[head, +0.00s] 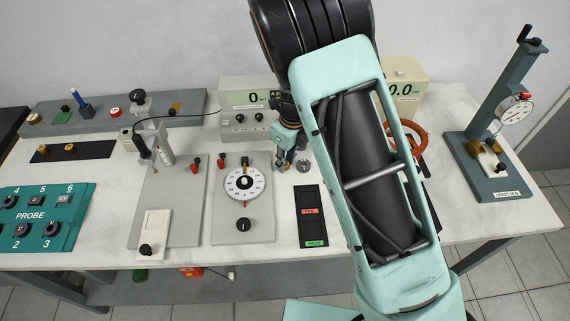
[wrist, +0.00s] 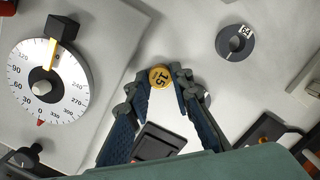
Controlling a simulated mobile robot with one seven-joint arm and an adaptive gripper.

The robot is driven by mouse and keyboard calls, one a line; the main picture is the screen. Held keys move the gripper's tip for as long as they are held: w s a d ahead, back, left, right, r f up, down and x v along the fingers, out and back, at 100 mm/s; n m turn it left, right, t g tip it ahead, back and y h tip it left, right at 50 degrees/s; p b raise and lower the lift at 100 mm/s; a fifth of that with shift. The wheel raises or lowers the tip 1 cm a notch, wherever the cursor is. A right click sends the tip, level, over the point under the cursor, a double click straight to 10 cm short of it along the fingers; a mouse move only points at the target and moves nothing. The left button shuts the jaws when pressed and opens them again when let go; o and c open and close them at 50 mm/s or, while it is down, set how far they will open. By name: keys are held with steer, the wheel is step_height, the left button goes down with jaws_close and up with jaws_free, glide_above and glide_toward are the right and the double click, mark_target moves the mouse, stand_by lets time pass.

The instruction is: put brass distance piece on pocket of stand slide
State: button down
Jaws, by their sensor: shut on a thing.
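My gripper (wrist: 160,78) is shut on a round brass distance piece (wrist: 160,76) marked 15, held between the fingertips in the wrist view. In the head view my gripper (head: 286,158) is behind the dial plate's right edge, and the piece cannot be made out there. A stand (head: 163,145) with a post and probe rises from a grey base at left. A pale slide (head: 151,234) with a black knob lies at the front of that base. I cannot clearly make out its pocket.
A dial plate (head: 245,222) stands left of my gripper. A grey ring (wrist: 235,42) lies on the bench beside it. A fail/pass tray (head: 311,218) is in front. A black strip (head: 88,151) bears brass pieces. A gauge stand (head: 492,170) is at right.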

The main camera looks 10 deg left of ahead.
steer(key=shift+r, duration=0.1)
steer(key=shift+r, duration=0.65)
steer(key=s+d+r+p, duration=0.1)
steer(key=s+r+p, duration=0.1)
steer(key=s+r, duration=1.1)
steer(key=w+d+r+n+g+p, duration=0.1)
steer(key=w+d+n, duration=0.3)
steer(key=d+n, duration=0.7)
steer(key=w+d+n+g+h+p, duration=0.1)
steer(key=w+d+n+p, duration=0.3)
steer(key=d+n, duration=0.7)
steer(key=shift+w+d+r+n, duration=0.4)
steer(key=shift+n, duration=0.6)
steer(key=shift+a, duration=0.1)
